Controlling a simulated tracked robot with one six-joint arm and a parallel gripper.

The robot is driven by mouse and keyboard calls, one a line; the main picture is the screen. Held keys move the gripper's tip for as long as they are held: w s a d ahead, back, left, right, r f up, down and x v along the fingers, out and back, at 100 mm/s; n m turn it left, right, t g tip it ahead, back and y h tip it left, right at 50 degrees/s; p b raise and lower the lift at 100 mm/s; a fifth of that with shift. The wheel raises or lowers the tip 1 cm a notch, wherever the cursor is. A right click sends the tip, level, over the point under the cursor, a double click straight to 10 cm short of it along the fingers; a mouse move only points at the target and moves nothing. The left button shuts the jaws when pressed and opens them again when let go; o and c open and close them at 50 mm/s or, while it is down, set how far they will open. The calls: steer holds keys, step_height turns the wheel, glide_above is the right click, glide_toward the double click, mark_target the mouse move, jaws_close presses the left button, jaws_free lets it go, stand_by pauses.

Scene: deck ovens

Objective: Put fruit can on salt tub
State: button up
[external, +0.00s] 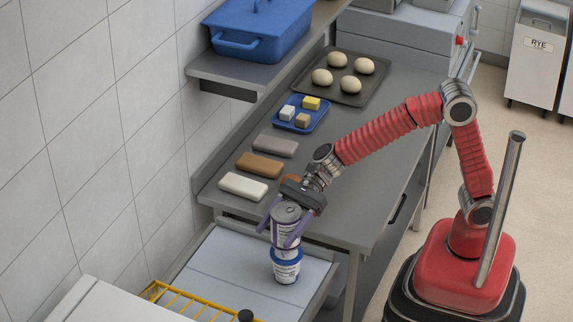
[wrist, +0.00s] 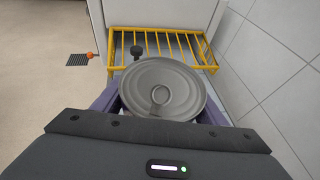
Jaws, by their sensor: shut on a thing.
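The fruit can (external: 286,214) is a grey metal can with a pull-ring lid and a printed label. My gripper (external: 285,236) is shut on it, with purple fingers on its two sides. The can is upright or nearly so, directly above the salt tub (external: 286,267), a white tub with a blue rim and label on the light grey surface. The can's bottom appears to meet the tub's top, but I cannot tell whether it rests there. In the wrist view the can's lid (wrist: 162,90) fills the middle between the fingers and hides the tub.
A yellow wire rack (external: 185,300) with a black knob lies close in front of the tub. On the steel counter are several wrapped blocks (external: 243,187), a blue tray (external: 302,114) and a baking sheet (external: 345,78) with dough balls. A tiled wall stands at left.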

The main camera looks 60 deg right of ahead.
mark_target(277, 243)
steer(key=shift+f, duration=1.75)
steer(key=shift+f, duration=0.1)
steer(key=o, duration=1.6)
steer(key=shift+f, duration=0.1)
steer(key=shift+d, duration=0.1)
steer(key=v, duration=1.2)
